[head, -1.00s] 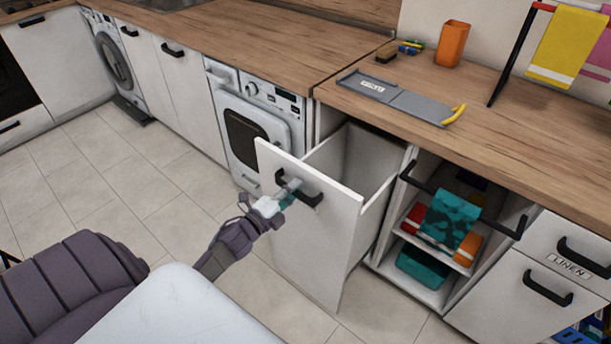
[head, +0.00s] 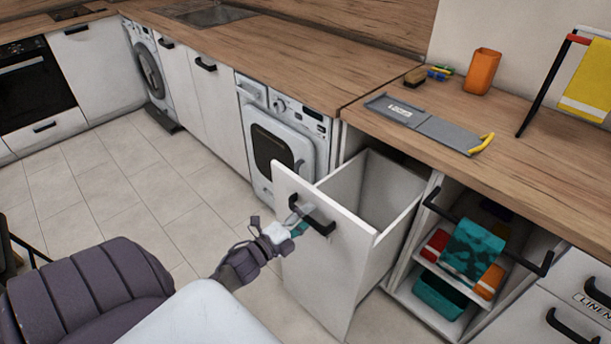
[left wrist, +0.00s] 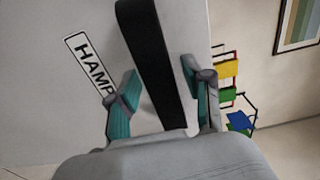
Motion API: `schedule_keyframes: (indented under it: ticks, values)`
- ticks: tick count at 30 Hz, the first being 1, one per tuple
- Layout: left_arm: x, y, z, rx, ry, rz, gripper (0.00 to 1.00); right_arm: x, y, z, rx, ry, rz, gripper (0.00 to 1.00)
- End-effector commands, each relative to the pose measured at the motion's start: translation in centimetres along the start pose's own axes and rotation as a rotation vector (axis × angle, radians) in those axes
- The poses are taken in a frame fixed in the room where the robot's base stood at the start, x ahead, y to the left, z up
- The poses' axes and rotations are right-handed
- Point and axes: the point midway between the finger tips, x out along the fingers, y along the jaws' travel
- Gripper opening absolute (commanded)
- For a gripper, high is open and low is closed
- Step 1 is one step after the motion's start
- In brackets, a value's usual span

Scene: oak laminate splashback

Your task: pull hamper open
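The hamper is a tall white pull-out drawer (head: 335,255) under the counter. It stands well out from the cabinet, and its open inside (head: 375,190) shows and looks empty. My left gripper (head: 300,218) is at the black bar handle (head: 318,222) on its front. In the left wrist view the gripper's teal-padded fingers (left wrist: 158,92) lie on both sides of the handle (left wrist: 150,60), close to it. The label (left wrist: 90,65) on the drawer front reads "HAMP", with the rest hidden by a finger. My right gripper is not in view.
Right of the hamper is an open compartment with a teal cloth (head: 472,250) and a teal bin (head: 440,295). A washing machine (head: 285,140) stands to the left. The counter holds a grey board (head: 425,122) and an orange cup (head: 481,72). The tiled floor (head: 120,200) at left is clear.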

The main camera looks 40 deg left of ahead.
Motion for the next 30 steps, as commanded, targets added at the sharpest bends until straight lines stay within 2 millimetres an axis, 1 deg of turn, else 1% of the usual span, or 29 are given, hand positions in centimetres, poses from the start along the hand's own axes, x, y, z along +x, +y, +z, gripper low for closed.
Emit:
schedule_keyframes:
  ticks: [5, 8, 11, 18, 21, 25, 30]
  values:
    - [-0.1, 0.0, 0.0, 0.000, 0.001, 0.000, 0.50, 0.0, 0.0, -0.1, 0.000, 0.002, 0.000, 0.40]
    - [-0.8, 0.1, -0.1, -0.001, 0.000, 0.002, 0.50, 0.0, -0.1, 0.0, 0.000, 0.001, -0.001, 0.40]
    - [-2.4, 0.1, 0.0, -0.001, -0.001, 0.004, 0.50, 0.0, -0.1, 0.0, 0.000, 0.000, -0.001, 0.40]
    - [-7.6, 0.1, 0.0, -0.001, -0.002, 0.004, 0.50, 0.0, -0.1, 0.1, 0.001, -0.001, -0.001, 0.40]
    - [-9.5, 0.1, 0.0, -0.001, -0.002, 0.003, 0.50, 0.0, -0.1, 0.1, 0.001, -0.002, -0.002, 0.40]
    - [-11.1, 0.1, 0.0, -0.001, -0.001, 0.002, 0.50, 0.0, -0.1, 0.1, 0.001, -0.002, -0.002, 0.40]
    - [-12.0, 0.0, 0.0, 0.000, 0.000, 0.000, 0.50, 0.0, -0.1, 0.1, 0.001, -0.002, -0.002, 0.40]
